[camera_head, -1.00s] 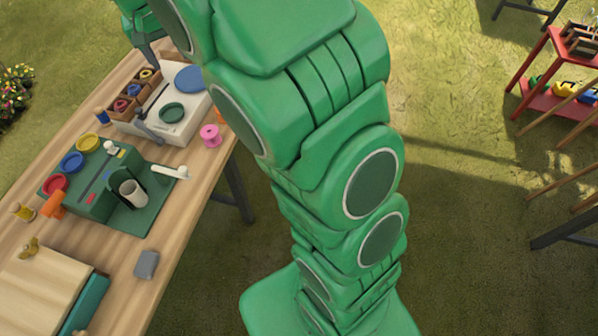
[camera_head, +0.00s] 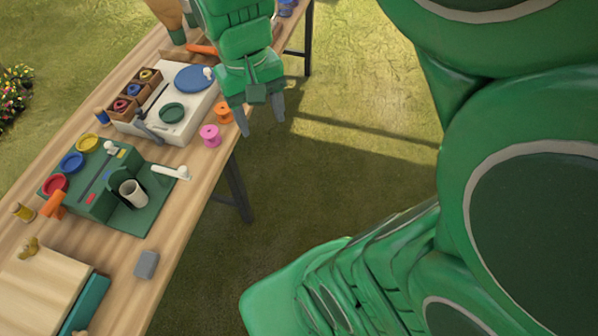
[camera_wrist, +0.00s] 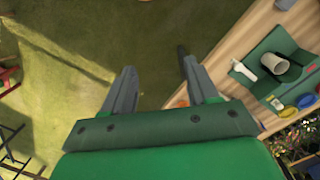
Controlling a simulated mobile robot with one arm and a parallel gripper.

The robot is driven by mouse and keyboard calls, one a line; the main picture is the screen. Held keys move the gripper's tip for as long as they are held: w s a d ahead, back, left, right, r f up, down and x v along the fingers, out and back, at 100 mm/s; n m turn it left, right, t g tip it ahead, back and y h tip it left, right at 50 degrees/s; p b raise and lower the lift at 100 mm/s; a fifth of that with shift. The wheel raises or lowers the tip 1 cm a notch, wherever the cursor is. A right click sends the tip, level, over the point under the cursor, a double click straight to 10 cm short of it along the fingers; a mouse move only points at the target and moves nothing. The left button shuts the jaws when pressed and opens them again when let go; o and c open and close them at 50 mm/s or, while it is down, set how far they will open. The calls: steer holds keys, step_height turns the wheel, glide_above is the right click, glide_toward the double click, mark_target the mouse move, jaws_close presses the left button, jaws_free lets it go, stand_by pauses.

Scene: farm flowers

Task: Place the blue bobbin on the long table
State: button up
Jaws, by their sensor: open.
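The long wooden table (camera_head: 190,222) runs diagonally across the left of the head view. A blue spool-like object (camera_head: 285,8) is partly cut off at the top edge, near the table's far end; I cannot tell for certain that it is the blue bobbin. A small blue spool (camera_head: 102,117) stands by the white machine. My gripper (camera_head: 261,125) is open and empty, pointing down just off the table's right edge, beside the orange bobbin (camera_head: 223,112) and pink bobbin (camera_head: 210,135). In the wrist view, the open fingers (camera_wrist: 158,66) are over grass, with the table to the right.
A white machine with a blue disc (camera_head: 194,77) and a wooden box of small reels (camera_head: 134,92) stand near the gripper. A green machine (camera_head: 100,185), a grey block (camera_head: 146,264) and a large book (camera_head: 40,285) occupy the near table. Grass lies open right of the table.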

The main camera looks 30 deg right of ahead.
steer(key=s+f+g, duration=0.1)
steer(key=s+f, duration=0.1)
steer(key=s, duration=1)
steer(key=shift+s+d+f+n, duration=0.3)
steer(key=shift+d+f, duration=0.1)
stand_by(0.3)
